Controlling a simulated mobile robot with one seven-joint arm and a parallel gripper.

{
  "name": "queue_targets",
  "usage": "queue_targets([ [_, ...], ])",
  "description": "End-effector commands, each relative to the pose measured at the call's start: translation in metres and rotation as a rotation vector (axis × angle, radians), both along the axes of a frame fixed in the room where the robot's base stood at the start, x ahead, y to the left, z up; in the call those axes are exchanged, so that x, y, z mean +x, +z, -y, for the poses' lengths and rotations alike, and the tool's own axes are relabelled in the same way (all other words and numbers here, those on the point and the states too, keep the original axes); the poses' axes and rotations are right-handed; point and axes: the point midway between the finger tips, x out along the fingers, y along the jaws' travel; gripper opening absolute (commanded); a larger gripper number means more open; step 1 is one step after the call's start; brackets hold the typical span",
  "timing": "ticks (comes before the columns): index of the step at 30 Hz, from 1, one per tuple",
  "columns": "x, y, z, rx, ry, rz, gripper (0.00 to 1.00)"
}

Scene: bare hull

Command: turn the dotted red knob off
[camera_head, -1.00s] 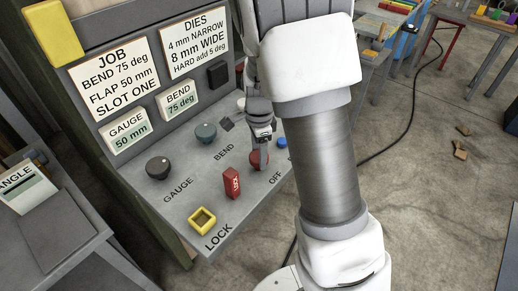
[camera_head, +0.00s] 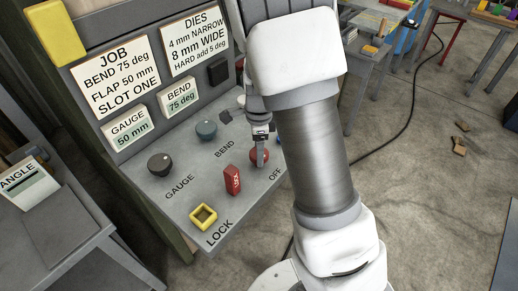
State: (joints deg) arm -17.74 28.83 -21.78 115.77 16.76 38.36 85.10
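A round red knob (camera_head: 259,156) sits on the sloped grey panel, just above the OFF label. My gripper (camera_head: 261,161) reaches down over it, and a finger covers part of its face. I cannot make out a dot on the knob, nor its turn position. The finger seems to touch the knob or stand right at it. The gap between the fingers is hidden at this angle. My arm hides the panel's right end.
Job and dies signs stand behind. A cable (camera_head: 405,130) lies on the open floor at right.

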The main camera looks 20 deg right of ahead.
Motion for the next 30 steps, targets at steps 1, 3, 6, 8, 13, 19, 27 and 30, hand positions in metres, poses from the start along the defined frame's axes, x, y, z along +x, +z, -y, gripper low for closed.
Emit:
queue_targets([
  [1, 0.0, 0.0, 0.0, 0.0, -0.002, 0.0, 0.78],
  [3, 0.0, 0.0, 0.0, 0.0, -0.002, 0.0, 0.9],
  [6, 0.0, 0.0, 0.0, 0.0, -0.001, 0.0, 0.99],
  [8, 0.0, 0.0, 0.0, 0.0, 0.0, 0.0, 0.99],
  [13, 0.0, 0.001, 0.0, 0.0, 0.001, 0.0, 0.99],
  [19, 0.001, 0.019, -0.001, 0.0, 0.003, 0.004, 0.99],
  [27, 0.001, 0.083, -0.001, 0.002, 0.003, 0.006, 0.99],
  [30, 0.001, 0.107, 0.0, 0.002, 0.001, 0.006, 0.99],
])
